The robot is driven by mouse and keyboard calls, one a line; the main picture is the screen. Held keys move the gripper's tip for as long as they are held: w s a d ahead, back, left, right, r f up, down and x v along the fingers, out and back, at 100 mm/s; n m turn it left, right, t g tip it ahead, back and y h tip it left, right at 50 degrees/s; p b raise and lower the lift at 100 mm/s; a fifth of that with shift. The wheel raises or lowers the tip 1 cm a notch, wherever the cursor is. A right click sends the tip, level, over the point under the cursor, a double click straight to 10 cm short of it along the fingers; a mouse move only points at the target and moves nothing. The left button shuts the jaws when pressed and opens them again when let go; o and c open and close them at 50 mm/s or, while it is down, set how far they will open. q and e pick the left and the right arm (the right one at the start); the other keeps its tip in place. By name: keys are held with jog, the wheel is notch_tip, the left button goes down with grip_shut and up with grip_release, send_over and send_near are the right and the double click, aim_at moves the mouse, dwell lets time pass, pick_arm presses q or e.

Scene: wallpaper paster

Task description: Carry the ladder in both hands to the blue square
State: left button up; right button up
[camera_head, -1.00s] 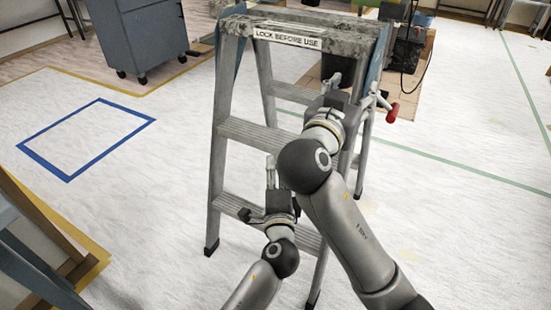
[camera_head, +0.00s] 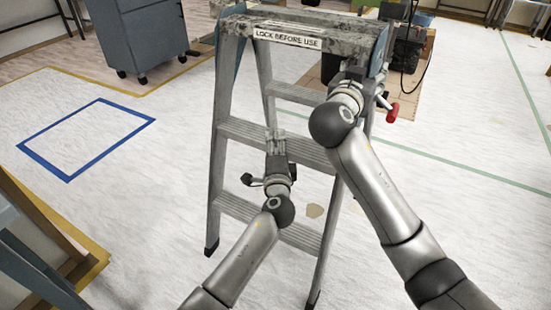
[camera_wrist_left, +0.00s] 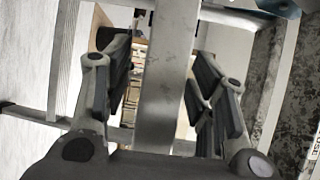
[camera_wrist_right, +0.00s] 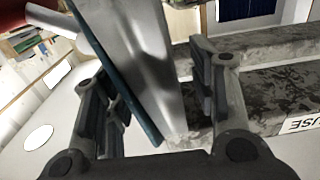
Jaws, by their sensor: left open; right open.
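The grey metal stepladder (camera_head: 229,170) stands upright and open on the floor, its top cap (camera_head: 300,22) labelled "LOCK BEFORE USE". My left gripper (camera_head: 275,138) is open at the front of a middle step. In the left wrist view a grey metal bar of the ladder (camera_wrist_left: 170,75) passes between its spread fingers. My right gripper (camera_head: 358,72) is open beside the upper right rail, its fingers mostly hidden in the head view. In the right wrist view a silver and blue rail (camera_wrist_right: 140,70) runs between its fingers. The blue square (camera_head: 111,151) is an outline on the floor, left of the ladder.
A grey wheeled cabinet (camera_head: 140,38) stands beyond the blue square. A blue-grey frame (camera_head: 35,268) is at the lower left, by yellow floor tape. Boxes and equipment (camera_head: 408,45) stand behind the ladder. The floor between ladder and square is clear.

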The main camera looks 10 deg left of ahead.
pick_arm(q)
grip_shut()
pick_arm(e)
grip_shut()
pick_arm(q)
jog(key=shift+r, duration=0.25)
pick_arm(e)
jog(key=shift+r, duration=0.3)
